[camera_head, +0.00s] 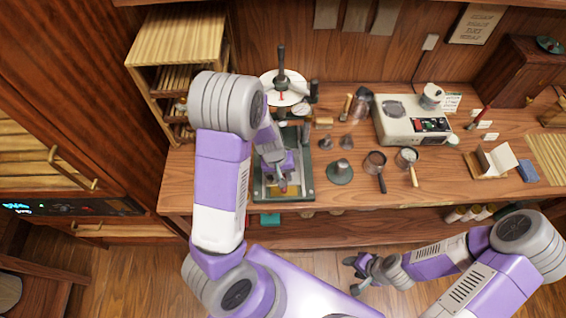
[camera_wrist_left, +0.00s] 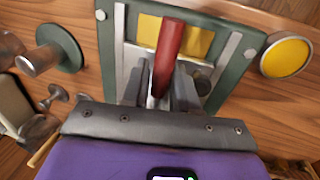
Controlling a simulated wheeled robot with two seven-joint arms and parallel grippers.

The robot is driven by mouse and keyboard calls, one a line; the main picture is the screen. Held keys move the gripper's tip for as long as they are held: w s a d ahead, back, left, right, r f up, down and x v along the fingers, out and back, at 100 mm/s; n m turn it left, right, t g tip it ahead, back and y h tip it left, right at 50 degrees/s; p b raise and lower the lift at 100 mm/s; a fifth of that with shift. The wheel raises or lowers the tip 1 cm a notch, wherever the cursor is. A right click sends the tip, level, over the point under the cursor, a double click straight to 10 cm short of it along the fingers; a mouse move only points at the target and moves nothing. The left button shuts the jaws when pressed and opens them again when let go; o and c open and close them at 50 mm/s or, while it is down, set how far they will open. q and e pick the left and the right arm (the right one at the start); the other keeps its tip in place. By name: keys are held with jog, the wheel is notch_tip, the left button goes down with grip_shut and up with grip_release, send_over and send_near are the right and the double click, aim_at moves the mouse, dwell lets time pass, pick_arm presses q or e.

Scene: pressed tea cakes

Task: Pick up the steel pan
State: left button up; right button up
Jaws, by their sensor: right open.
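A small steel pan (camera_head: 407,156) with a light wooden handle lies on the table, right of centre in the head view. A darker pan (camera_head: 375,160) with a black handle lies just left of it. My left gripper (camera_head: 283,182) is over the green-framed press (camera_head: 307,190), left of both pans. In the left wrist view its fingers (camera_wrist_left: 158,92) stand on either side of a red handle (camera_wrist_left: 168,50); whether they close on it is unclear. My right gripper (camera_head: 354,270) is open and empty, low in front of the table.
A green-based metal piece (camera_head: 340,172) stands between the press and the pans. A beige device (camera_head: 412,122) is behind the pans. A white dial scale (camera_head: 282,88) is behind the press. A wooden shelf (camera_head: 150,95) stands at left.

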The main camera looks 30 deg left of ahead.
pick_arm(q)
jog(key=shift+f, duration=0.1)
grip_shut()
jog(key=shift+w, duration=0.1)
